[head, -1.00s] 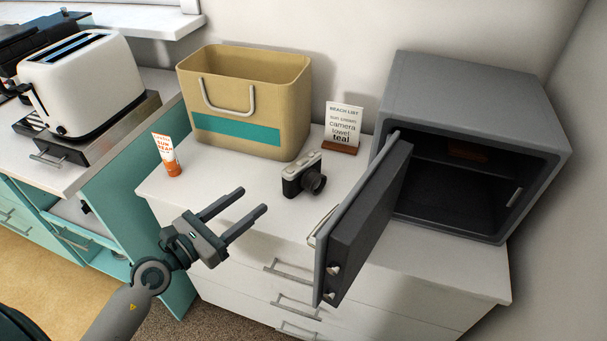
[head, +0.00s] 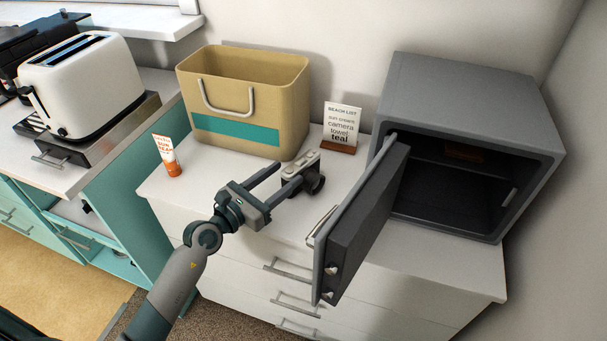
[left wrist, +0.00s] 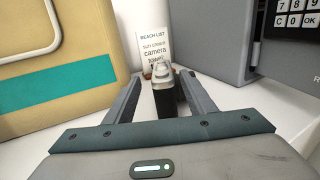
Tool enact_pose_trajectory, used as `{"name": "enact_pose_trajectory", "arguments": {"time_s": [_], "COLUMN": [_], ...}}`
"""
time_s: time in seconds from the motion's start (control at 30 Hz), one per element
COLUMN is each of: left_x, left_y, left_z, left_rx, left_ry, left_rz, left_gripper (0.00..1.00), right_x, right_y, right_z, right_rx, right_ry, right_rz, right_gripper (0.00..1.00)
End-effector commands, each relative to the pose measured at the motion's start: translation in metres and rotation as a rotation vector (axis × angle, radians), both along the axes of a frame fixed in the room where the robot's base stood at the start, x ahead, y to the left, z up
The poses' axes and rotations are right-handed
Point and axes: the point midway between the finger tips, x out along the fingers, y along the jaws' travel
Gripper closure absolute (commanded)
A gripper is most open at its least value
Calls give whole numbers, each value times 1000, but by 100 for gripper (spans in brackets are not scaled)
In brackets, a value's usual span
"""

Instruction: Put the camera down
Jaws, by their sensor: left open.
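The black and silver camera (head: 307,172) stands on the white dresser top, in front of the beach list card. My left gripper (head: 289,176) is open, with its fingertips at the camera. In the left wrist view the camera (left wrist: 165,88) shows end-on between the two open fingers (left wrist: 160,88), which extend along its sides. I cannot tell whether either finger touches it. One finger partly hides the camera in the head view. My right gripper is not in view.
A tan basket with a teal stripe (head: 240,98) and a sunscreen tube (head: 166,156) stand on the dresser (head: 220,175). A beach list card (head: 342,127) stands behind the camera. The grey safe (head: 470,110) is open, its door (head: 362,220) jutting forward right of the camera.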

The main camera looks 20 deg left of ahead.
Motion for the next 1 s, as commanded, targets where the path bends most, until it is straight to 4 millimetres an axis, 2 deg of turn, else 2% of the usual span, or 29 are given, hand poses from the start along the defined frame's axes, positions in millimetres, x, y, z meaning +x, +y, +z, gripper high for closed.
{"name": "enact_pose_trajectory", "arguments": {"time_s": [0.37,0.77,1.0], "left_x": [3,41,46], "left_y": [-2,-23,-25], "left_z": [0,2,3], "left_rx": [-1,-2,0], "left_ry": [0,0,1], "left_rz": [0,0,0], "left_gripper": [50,50,50], "right_x": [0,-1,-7], "right_y": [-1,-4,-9], "right_z": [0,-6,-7], "right_rx": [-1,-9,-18], "right_ry": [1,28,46], "right_rz": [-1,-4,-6], "right_gripper": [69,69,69]}}
